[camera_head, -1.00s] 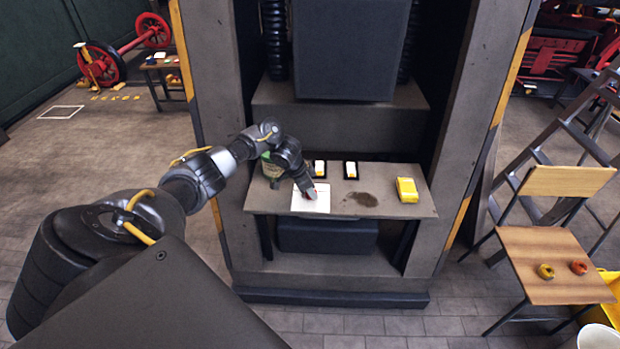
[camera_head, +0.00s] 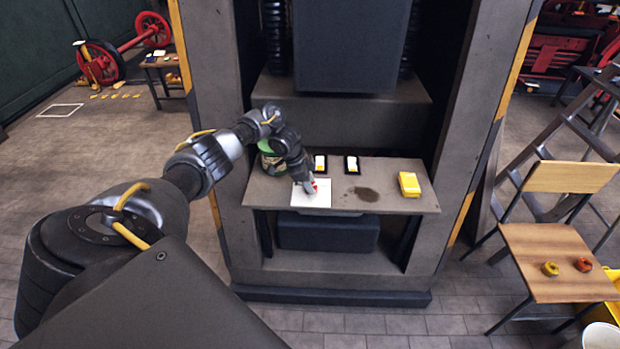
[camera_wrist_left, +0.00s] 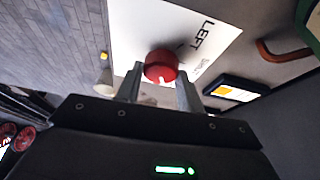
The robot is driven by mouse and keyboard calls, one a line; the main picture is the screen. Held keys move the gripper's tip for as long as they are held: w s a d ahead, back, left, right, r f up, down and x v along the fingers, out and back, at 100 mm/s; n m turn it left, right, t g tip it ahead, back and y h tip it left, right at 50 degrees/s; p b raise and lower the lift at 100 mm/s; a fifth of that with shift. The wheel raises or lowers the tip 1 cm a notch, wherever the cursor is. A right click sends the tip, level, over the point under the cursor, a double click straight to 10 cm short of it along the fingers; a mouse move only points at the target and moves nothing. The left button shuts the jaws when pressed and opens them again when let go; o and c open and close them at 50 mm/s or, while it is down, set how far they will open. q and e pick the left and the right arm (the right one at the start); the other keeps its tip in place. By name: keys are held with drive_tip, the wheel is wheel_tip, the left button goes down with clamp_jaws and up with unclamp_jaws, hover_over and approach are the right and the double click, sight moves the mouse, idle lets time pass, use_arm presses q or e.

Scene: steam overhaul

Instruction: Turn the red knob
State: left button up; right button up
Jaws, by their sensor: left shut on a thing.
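The red knob (camera_wrist_left: 161,66) stands on a white plate (camera_wrist_left: 205,32) with black lettering, where the word LEFT can be read in the left wrist view. My left gripper (camera_wrist_left: 160,80) is shut on the knob, one finger on each side. A white mark shows on the knob's near face. In the head view my left gripper (camera_head: 311,188) reaches down to the white plate (camera_head: 312,199) at the left of the shelf, and only a little red of the knob shows there. My right gripper is out of view.
On the grey shelf (camera_head: 270,196) are a green can (camera_head: 270,160), two black-framed devices (camera_head: 320,165) (camera_head: 352,165), a dark stain (camera_head: 367,194) and a yellow block (camera_head: 409,184). Steel posts flank the shelf. A wooden chair (camera_head: 545,250) with two small rings stands at right.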

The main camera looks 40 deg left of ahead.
use_arm(q)
drive_tip(key=o, duration=1)
drive_tip(key=p+v, duration=0.1)
drive_tip(key=v, duration=0.9)
drive_tip(key=shift+s+a+r, duration=0.1)
drive_tip(key=shift+a+r, duration=0.05)
drive_tip(key=shift+r, duration=0.2)
